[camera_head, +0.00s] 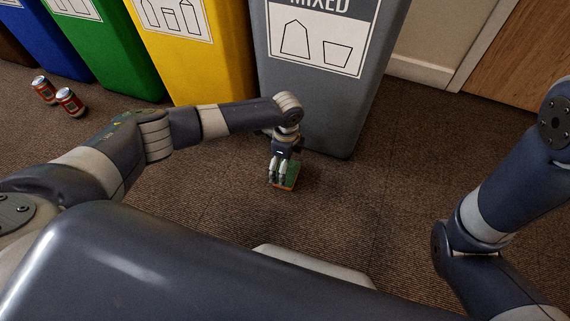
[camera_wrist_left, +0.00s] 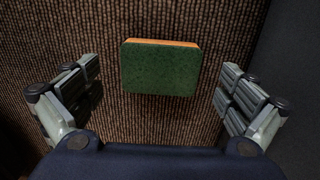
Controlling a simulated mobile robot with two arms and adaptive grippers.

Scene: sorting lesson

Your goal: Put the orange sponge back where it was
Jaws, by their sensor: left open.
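The orange sponge (camera_head: 291,177) lies on the brown carpet in front of the grey bin, its green scouring side facing up and an orange edge showing. In the left wrist view the sponge (camera_wrist_left: 160,68) lies ahead of the fingertips, midway between the fingers, touching neither. My left gripper (camera_head: 278,178) points down over the sponge and hides part of it in the head view. Its fingers are spread wide with nothing between them in the left wrist view (camera_wrist_left: 158,95). My right arm shows at the right edge of the head view, but its gripper is out of view.
A grey bin (camera_head: 310,105) marked MIXED stands just behind the sponge. Yellow (camera_head: 190,60), green (camera_head: 110,55) and blue (camera_head: 48,45) bins stand to its left. Two red cans (camera_head: 69,101) are on the carpet at the left. Open carpet (camera_head: 420,150) lies to the right.

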